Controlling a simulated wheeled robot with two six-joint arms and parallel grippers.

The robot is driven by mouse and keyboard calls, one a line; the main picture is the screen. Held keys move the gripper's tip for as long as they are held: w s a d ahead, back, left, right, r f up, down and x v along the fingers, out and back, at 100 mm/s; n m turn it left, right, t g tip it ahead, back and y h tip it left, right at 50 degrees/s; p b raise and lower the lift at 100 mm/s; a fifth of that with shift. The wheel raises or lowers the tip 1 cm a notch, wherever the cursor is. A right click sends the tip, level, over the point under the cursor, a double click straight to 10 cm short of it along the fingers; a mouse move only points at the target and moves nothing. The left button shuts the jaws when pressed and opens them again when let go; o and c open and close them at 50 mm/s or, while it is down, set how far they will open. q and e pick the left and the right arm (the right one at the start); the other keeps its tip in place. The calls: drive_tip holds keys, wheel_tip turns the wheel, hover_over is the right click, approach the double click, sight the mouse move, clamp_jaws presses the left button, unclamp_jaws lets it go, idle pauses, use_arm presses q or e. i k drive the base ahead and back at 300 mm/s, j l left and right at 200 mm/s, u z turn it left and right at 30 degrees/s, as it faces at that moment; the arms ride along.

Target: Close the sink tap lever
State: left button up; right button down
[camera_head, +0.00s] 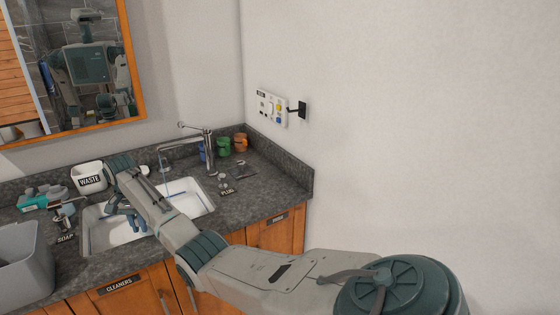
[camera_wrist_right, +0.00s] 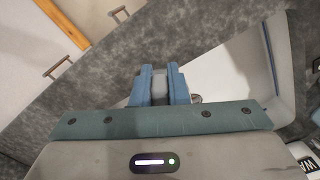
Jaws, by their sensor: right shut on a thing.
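The metal sink tap (camera_head: 208,152) stands behind the right end of the white sink (camera_head: 198,196). Its thin lever (camera_head: 188,126) sticks up and to the left. A thin bluish line hangs below the spout; I cannot tell whether it is water. My right gripper (camera_head: 132,220) is over the sink, left of and apart from the tap. In the right wrist view its blue fingers (camera_wrist_right: 160,80) are shut on a small grey thing (camera_wrist_right: 160,86), mostly hidden and not identifiable. My left gripper is not in view.
A white WASTE container (camera_head: 88,177) and a teal and grey object (camera_head: 44,198) stand left of the sink. A grey bin (camera_head: 25,262) is at the front left. Green and orange containers (camera_head: 223,147) stand behind the tap. The right counter is mostly clear.

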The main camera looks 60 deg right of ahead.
sight(181, 124)
drive_tip(key=i+j+z, duration=0.2)
drive_tip(key=j+z, duration=0.2)
drive_tip(key=i+j+z, duration=0.15)
drive_tip(key=j+z, duration=0.2)
drive_tip(key=i+j+z, duration=0.1)
drive_tip(key=j+z, duration=0.65)
drive_tip(key=i+j, duration=0.05)
drive_tip(key=j, duration=0.05)
